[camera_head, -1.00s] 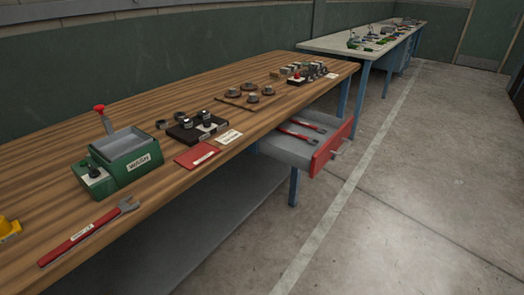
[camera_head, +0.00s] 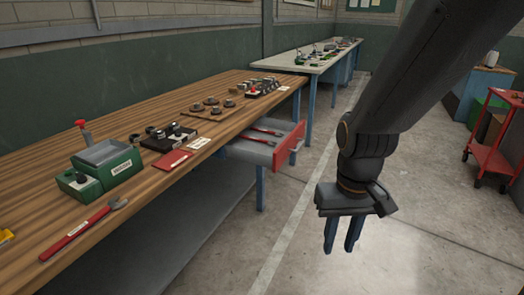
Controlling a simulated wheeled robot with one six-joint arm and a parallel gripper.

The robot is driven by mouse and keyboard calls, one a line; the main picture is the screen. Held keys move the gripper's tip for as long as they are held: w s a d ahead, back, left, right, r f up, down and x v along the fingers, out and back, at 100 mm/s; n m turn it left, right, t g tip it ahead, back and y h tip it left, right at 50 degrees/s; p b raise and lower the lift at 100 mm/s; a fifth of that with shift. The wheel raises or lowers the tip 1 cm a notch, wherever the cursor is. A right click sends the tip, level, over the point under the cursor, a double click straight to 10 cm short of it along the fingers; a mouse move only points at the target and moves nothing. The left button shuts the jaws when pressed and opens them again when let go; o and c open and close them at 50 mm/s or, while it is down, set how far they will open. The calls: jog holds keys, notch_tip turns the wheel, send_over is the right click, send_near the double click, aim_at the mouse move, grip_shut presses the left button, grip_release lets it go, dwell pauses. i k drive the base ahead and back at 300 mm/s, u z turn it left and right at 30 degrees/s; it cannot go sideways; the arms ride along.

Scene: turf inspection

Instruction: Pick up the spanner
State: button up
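A red-handled spanner (camera_head: 82,231) with a grey open jaw lies on the wooden workbench (camera_head: 65,150), near its front edge at the left. Its jaw end points to the upper right. Two more red-handled tools (camera_head: 258,136) lie in the open red-fronted drawer (camera_head: 240,153) under the bench. My gripper (camera_head: 342,248) hangs over the floor, right of the bench and well apart from the spanner. Its two fingers point down with a gap between them, and nothing shows between them.
A green box (camera_head: 122,170) with a red-knobbed lever stands behind the spanner. A red card (camera_head: 174,159) and black-based parts (camera_head: 165,140) lie further along. The open drawer juts out from the bench. A red trolley (camera_head: 492,158) stands at the right. Concrete floor is clear between.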

aim_at(47, 254)
jog(key=u, duration=1.7)
jog(key=k, duration=0.65)
jog(key=z, duration=0.35)
jog(key=i, duration=1.4)
jog(key=u, duration=0.65)
